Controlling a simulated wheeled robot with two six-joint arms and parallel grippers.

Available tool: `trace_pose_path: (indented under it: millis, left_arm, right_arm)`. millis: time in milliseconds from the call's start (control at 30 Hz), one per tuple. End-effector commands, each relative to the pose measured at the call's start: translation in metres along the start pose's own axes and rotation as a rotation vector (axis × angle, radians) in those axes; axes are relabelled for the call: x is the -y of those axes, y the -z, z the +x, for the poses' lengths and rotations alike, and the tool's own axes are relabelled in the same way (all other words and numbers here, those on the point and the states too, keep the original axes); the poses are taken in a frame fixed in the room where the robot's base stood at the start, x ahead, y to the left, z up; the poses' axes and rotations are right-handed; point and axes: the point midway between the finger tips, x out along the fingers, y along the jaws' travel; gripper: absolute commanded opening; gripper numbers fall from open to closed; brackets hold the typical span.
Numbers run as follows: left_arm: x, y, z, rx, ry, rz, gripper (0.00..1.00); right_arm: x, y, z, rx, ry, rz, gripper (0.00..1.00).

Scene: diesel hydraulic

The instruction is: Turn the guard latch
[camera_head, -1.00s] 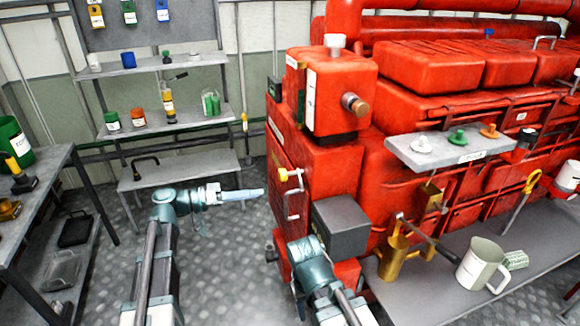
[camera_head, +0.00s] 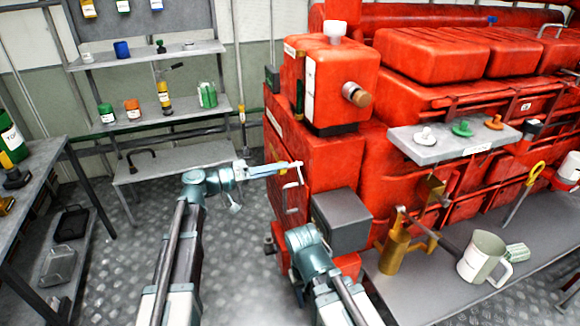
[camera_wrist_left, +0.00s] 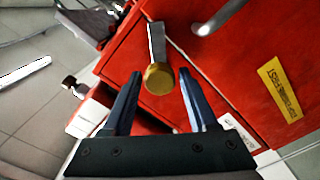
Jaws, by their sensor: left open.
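The guard latch is a grey lever with a round gold knob (camera_wrist_left: 159,79) on the red guard door, seen in the left wrist view. My left gripper (camera_wrist_left: 160,74) is open, and its two dark fingers stand to either side of the knob, with gaps showing. In the head view my left gripper (camera_head: 286,168) reaches from the left to the red door front and covers most of the latch. A pale bent door handle (camera_head: 291,198) is just below it. My right arm (camera_head: 311,250) shows at the lower middle, but its gripper is hidden.
A grey box (camera_head: 341,220) juts from the red engine (camera_head: 334,165) below and right of the latch. A bench (camera_head: 440,285) holds a brass can (camera_head: 394,252) and a pale jug (camera_head: 481,257). Shelves (camera_head: 150,117) stand behind left.

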Motion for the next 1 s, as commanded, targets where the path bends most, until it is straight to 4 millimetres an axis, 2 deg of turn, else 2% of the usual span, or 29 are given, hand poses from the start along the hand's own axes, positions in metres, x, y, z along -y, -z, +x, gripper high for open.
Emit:
trace_pose_path:
  millis: [100, 300, 700, 1000]
  left_arm:
    - [0.0, 0.0, 0.02, 0.002, -0.001, 0.0, 0.59]
    - [0.0, 0.0, 0.037, 0.001, 0.0, 0.0, 0.59]
    - [0.0, 0.0, 0.041, 0.0, 0.0, 0.0, 0.57]
    - [0.0, 0.0, 0.041, 0.0, 0.001, 0.0, 0.03]
  right_arm:
    - [0.0, 0.0, 0.0, 0.0, 0.0, 0.0, 0.5]
    - [0.0, 0.0, 0.0, 0.0, 0.0, 0.0, 0.5]
    - [0.0, 0.0, 0.0, 0.0, 0.0, 0.0, 0.5]
    - [0.0, 0.0, 0.0, 0.0, 0.0, 0.0, 0.5]
